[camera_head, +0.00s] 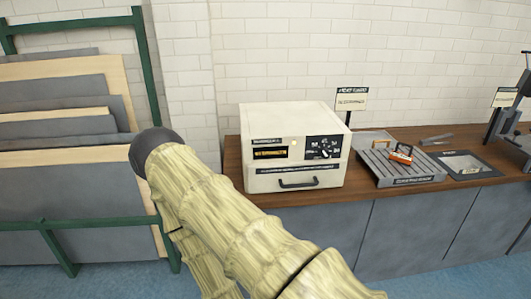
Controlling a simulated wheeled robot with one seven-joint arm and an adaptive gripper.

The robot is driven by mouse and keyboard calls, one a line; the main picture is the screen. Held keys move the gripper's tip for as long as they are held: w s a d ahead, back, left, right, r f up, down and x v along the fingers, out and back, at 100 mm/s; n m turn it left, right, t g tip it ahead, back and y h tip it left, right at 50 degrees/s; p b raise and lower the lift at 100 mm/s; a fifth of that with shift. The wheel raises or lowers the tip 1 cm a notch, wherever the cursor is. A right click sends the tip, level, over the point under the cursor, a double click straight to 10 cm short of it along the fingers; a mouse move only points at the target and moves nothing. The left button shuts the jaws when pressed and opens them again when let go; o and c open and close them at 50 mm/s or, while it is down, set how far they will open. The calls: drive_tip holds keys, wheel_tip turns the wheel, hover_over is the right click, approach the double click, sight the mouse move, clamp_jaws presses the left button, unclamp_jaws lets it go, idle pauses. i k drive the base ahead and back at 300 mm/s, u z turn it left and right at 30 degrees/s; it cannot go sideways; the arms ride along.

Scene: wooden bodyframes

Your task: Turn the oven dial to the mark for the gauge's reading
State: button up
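The oven (268,181) is a cream box on the wooden counter, with a dark handle (298,183) low on its front. The oven dial (324,148) is on a black panel at the right of the front, with pale marks around it. Its pointer direction is too small to tell. A dark window with orange lettering (270,153) is left of the dial; its text is not readable. I cannot make out a separate gauge or its reading. My arm reaches across the lower middle of the view, left of and below the oven. My gripper is not visible.
The counter (360,194) runs right over grey cabinets. A grey ribbed tray (402,174) with an orange item (401,153) stands right of the oven. A sign (351,101) stands behind. A green rack (145,60) with boards is at left.

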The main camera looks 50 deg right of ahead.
sight(324, 152)
drive_tip(key=u, duration=1.4)
drive_tip(key=k, duration=1)
drive_tip(key=z, duration=1.65)
